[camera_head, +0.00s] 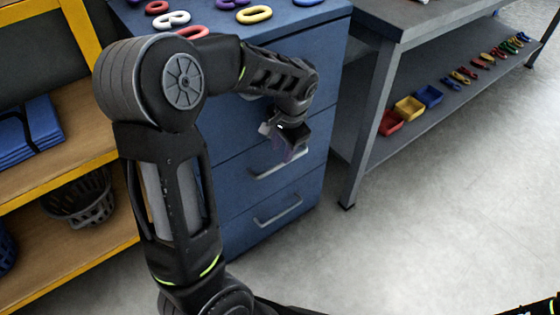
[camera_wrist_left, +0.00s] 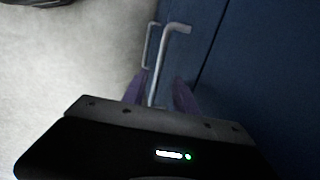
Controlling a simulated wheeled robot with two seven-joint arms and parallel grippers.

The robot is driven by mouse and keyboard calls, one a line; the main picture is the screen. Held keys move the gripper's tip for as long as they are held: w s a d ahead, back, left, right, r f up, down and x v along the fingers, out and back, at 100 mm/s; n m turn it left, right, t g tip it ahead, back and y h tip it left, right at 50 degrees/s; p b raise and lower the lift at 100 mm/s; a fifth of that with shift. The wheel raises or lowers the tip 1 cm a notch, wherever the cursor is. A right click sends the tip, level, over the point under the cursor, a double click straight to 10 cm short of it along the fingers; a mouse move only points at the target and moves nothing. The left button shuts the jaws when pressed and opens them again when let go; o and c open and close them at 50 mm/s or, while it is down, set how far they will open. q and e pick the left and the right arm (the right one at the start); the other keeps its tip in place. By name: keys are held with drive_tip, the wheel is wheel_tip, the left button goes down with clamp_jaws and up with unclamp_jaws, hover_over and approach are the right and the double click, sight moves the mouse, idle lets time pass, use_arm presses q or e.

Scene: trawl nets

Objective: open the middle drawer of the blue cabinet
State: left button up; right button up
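The blue cabinet (camera_head: 240,195) stands in the middle of the head view, its drawers looking shut. The middle drawer's grey bar handle (camera_head: 290,168) is partly behind my left gripper (camera_head: 287,150). In the left wrist view, this handle (camera_wrist_left: 170,52) runs down between the two purple fingers of my left gripper (camera_wrist_left: 160,90). The fingers are apart, one on each side of the bar, with visible gaps; whether either touches it I cannot tell. The lower drawer's handle (camera_head: 278,212) is clear below. My arm hides much of the upper cabinet front. My right gripper is out of view.
Several coloured rings, one yellow (camera_head: 254,14), lie on the cabinet top. A grey workbench (camera_head: 365,130) stands to the right, with small bins (camera_head: 409,108) on its lower shelf. A yellow-framed shelf (camera_head: 100,165) is at left. The floor (camera_head: 430,230) in front is clear.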

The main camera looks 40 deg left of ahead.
sight(279, 164)
use_arm(q)
drive_tip(key=f, duration=0.2)
drive_tip(key=f+b, duration=0.1)
drive_tip(key=f, duration=0.1)
drive_tip(key=a+f, duration=0.1)
drive_tip(key=f, duration=0.1)
drive_tip(key=shift+w, duration=0.2)
drive_tip(key=shift+c, duration=0.2)
clamp_jaws()
idle(0.9)
